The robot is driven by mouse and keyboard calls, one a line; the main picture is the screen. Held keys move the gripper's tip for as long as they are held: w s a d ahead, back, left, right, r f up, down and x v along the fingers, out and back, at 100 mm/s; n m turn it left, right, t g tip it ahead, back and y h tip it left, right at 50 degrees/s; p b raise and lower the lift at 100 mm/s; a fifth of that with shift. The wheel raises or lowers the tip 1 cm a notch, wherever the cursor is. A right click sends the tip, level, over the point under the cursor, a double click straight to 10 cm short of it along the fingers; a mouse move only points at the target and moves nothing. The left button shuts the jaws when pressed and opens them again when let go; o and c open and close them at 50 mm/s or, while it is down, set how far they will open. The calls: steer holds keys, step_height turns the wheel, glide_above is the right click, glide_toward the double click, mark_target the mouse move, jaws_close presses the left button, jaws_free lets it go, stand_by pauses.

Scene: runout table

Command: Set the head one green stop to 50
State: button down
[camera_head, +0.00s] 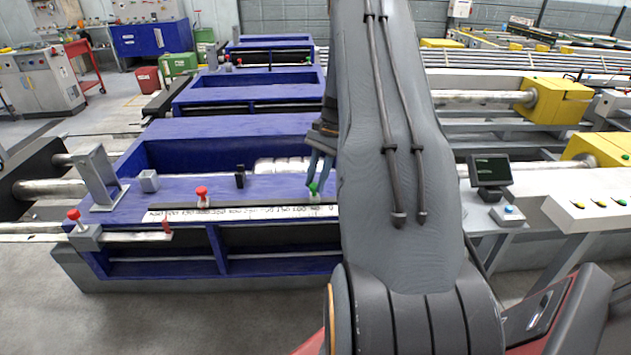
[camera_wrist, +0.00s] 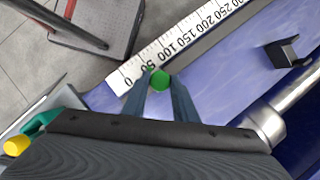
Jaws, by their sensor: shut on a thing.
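The green stop (camera_head: 313,188) has a round green knob and sits at the right end of the white numbered scale (camera_head: 240,213) on the near blue frame. My gripper (camera_head: 318,172) reaches down onto it. In the wrist view, my gripper (camera_wrist: 160,92) has its two fingers on either side of the green knob (camera_wrist: 160,80) and is shut on it. A small green pointer beside the knob lies close to the 50 mark of the scale (camera_wrist: 185,42); the exact reading is too small to tell.
A red-knobbed stop (camera_head: 202,193) stands further left along the same scale. Another red knob (camera_head: 74,215) is at the frame's left end. A black block (camera_wrist: 285,52) stands behind the scale. A small dark screen (camera_head: 490,170) is to the right of my arm.

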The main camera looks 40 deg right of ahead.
steer(key=c, duration=1.4)
jaws_free()
steer(key=shift+c, duration=0.2)
steer(key=b+v, duration=0.2)
steer(key=v, duration=0.5)
steer(key=shift+r+b, duration=0.3)
steer(key=shift+r, duration=0.1)
steer(key=shift+d, duration=0.15)
steer(key=a+r+n+h, duration=0.15)
steer(key=a+n, duration=0.35)
steer(key=a, duration=0.8)
steer(key=s+a+n+t+h, duration=0.1)
steer(key=s+a+n, duration=0.4)
steer(key=s+a, duration=0.3)
steer(key=s+a+n+t+h, duration=0.1)
steer(key=s+a+n, duration=0.5)
steer(key=a, duration=0.8)
steer(key=s+h, duration=0.1)
steer(key=s, duration=0.1)
steer(key=shift+s+a+f, duration=0.15)
steer(key=shift+s+f, duration=0.15)
steer(key=shift+s, duration=0.1)
